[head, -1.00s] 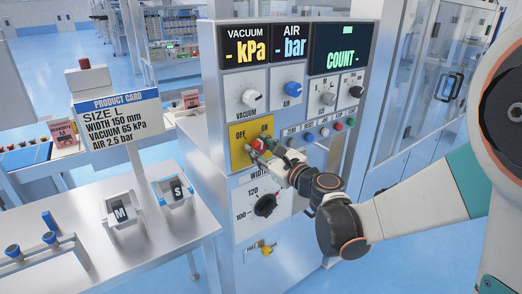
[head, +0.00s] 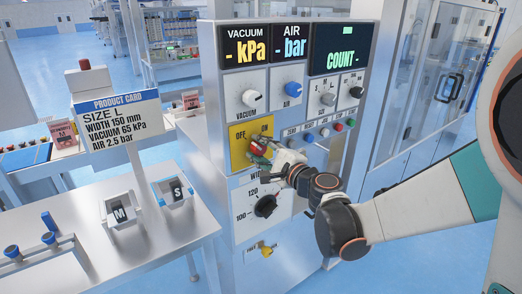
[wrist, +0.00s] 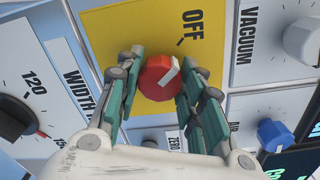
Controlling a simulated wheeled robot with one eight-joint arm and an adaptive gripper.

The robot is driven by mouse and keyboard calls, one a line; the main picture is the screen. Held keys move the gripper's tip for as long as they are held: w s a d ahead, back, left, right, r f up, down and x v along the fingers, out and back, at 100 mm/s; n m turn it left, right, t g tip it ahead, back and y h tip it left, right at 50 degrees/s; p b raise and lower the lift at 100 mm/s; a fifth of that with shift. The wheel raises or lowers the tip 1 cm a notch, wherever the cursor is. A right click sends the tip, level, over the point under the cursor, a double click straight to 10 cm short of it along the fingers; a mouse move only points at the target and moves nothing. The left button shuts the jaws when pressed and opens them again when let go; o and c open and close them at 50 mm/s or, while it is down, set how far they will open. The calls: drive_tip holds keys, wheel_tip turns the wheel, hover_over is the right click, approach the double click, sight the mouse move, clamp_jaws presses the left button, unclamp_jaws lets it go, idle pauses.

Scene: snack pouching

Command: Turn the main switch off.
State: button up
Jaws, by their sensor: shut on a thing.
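The main switch is a red knob (wrist: 157,78) with a white pointer on a yellow plate (wrist: 112,32) marked OFF and ON. In the wrist view the pointer aims roughly toward the OFF mark. My gripper (wrist: 160,82) is shut on the knob, with one green-padded finger on each side of it. In the head view the red knob (head: 257,147) shows partly behind the fingers, and my gripper (head: 264,149) reaches it from the lower right.
The displays (head: 294,48) show dashes beside kPa, bar and COUNT. The white vacuum knob (head: 249,98), blue air knob (head: 293,89), small coloured buttons (head: 323,132) and black width knob (head: 265,206) lie close around the switch. A product card (head: 118,119) stands left.

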drive_tip(key=shift+n, duration=0.6)
drive_tip(key=o, duration=1.1)
drive_tip(key=shift+s, duration=0.1)
drive_tip(key=v, duration=1.2)
drive_tip(key=shift+r, duration=0.1)
